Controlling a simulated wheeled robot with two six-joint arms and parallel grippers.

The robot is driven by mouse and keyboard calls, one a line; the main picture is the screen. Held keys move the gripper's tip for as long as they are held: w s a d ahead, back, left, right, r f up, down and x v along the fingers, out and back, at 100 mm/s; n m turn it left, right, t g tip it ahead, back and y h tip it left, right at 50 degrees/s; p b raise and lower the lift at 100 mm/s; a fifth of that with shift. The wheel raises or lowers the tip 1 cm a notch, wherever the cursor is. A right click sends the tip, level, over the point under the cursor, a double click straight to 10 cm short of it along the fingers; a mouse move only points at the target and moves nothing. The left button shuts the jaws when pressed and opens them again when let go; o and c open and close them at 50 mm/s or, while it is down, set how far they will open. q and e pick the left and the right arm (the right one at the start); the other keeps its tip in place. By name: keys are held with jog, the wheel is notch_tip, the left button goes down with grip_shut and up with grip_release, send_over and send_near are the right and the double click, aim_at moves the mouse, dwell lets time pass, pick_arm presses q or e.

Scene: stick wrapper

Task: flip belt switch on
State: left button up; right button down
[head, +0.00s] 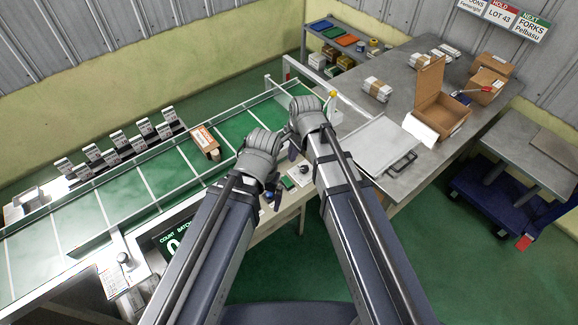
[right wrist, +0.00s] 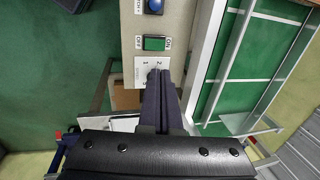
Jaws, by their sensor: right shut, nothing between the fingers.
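The control panel (right wrist: 135,15) is a pale strip in the right wrist view. On it sits a green switch (right wrist: 154,43) with OFF printed at its left and ON at its right; which way it is set I cannot tell. My right gripper (right wrist: 160,75) is shut and empty. Its fingertips appear over the white plate marked 1 and 2 (right wrist: 142,72), just below the green switch; whether they touch I cannot tell. In the head view my right gripper (head: 294,150) is above the panel.
A blue button (right wrist: 155,6) lies beyond the switch on the panel. The green belt (head: 130,195) runs along the left with an orange-brown box (head: 205,142) on it. A grey table (head: 480,125) with an open carton (head: 440,105) stands at the right.

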aim_at(286, 178)
jog(key=b+x, duration=1.3)
jog(key=shift+f, duration=0.4)
